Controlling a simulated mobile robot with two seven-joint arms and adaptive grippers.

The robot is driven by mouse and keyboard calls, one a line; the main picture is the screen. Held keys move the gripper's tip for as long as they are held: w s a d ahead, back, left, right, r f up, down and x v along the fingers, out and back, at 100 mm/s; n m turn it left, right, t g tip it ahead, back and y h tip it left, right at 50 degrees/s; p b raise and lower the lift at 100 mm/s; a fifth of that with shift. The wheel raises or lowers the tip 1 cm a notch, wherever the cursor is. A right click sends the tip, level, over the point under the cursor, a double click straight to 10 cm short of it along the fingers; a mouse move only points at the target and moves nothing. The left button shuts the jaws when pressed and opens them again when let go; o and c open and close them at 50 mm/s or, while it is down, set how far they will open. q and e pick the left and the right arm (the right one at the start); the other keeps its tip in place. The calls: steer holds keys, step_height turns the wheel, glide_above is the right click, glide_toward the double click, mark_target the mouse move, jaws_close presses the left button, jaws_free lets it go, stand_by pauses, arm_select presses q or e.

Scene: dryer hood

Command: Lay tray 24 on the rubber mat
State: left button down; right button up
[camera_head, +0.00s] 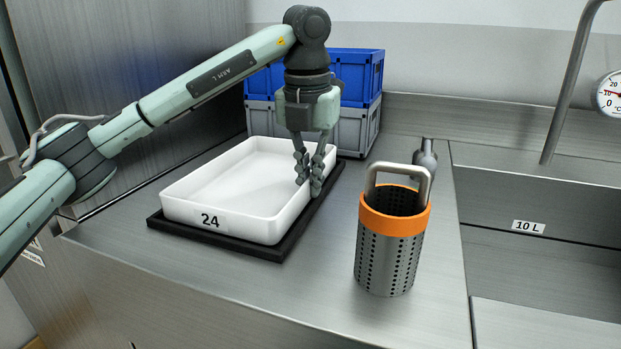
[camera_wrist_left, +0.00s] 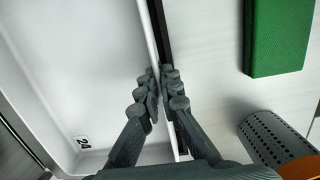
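My left gripper (camera_head: 308,187) points down at the tray's right wall, one finger inside and one outside. In the left wrist view the fingers (camera_wrist_left: 163,84) are close together with the tray's rim between them. My right gripper is not in view.
A perforated steel basket (camera_head: 385,258) with an orange band stands right of the mat. Blue and grey stacked crates (camera_head: 362,78) stand behind the tray. A sink (camera_head: 540,250) lies at the right. A green block (camera_wrist_left: 278,38) shows only in the left wrist view.

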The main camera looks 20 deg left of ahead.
arm_select(q)
steer(key=shift+f, duration=0.1)
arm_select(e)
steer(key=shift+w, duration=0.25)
arm_select(q)
steer(key=c, duration=1.7)
jaws_free()
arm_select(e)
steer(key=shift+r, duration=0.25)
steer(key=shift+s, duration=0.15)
arm_select(q)
steer(key=shift+r, duration=0.55)
steer(key=r, duration=0.3)
steer(key=shift+s+d+r, duration=0.1)
steer(key=shift+s+r, duration=0.15)
steer(key=r, duration=0.5)
steer(key=s+r+p, duration=0.1)
steer(key=r, duration=0.1)
steer(key=shift+r, duration=0.3)
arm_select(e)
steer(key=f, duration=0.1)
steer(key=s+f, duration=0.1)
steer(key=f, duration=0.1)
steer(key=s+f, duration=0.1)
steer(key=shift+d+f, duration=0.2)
